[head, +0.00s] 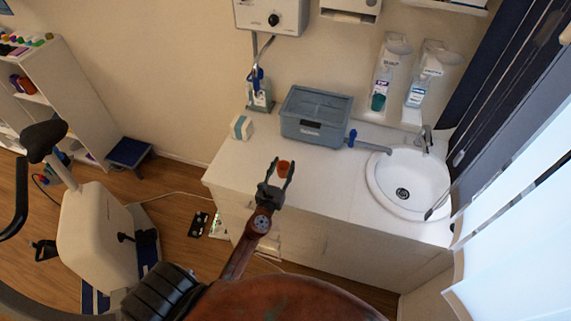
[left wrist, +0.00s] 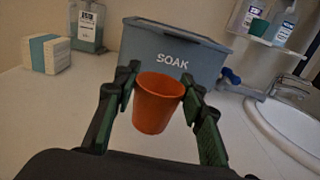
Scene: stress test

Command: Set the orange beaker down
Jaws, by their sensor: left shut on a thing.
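The orange beaker (left wrist: 157,104) is upright between the fingers of my left gripper (left wrist: 158,88) in the left wrist view. The gripper is shut on it, one finger on each side. In the head view the orange beaker (head: 284,168) shows small between the fingertips of my left gripper (head: 281,175), over the front part of the white counter (head: 330,180). I cannot tell whether its base touches the counter. My right gripper is not in view.
A grey-blue box (head: 316,116) marked SOAK stands behind the beaker. A small white and teal carton (head: 241,127) and a dispenser bottle (head: 260,96) are at the back left. A round sink (head: 409,184) with a tap is on the right. Counter around the beaker is clear.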

